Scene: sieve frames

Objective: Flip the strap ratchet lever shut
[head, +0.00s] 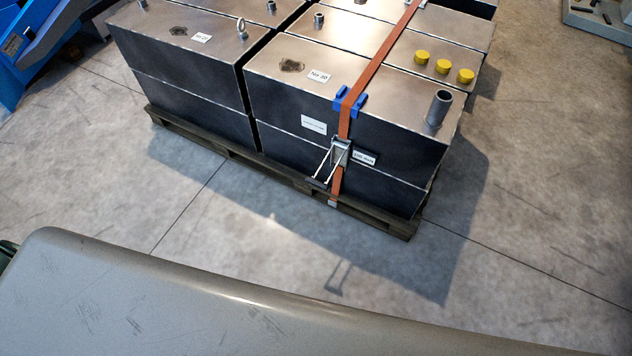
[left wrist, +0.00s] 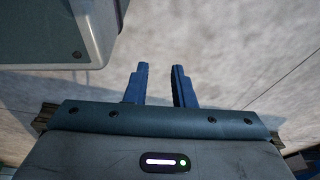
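The strap ratchet (head: 339,154) sits on the front face of the dark metal boxes. Its lever (head: 322,171) stands out from the face toward the lower left, so it is open, and casts a shadow on the floor. The orange strap (head: 384,50) runs over the box top, through a blue corner protector (head: 349,101) and down to the pallet. In the left wrist view my left gripper (left wrist: 160,84) has its two blue fingers apart with nothing between them, above bare floor. Neither gripper shows in the head view. My right gripper is not in view.
The boxes stand on a dark wooden pallet (head: 383,222). A vertical pipe stub (head: 439,108) and yellow caps (head: 444,66) stand on the top at the right. A grey rounded surface (head: 180,305) fills the near foreground. The concrete floor between it and the pallet is clear.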

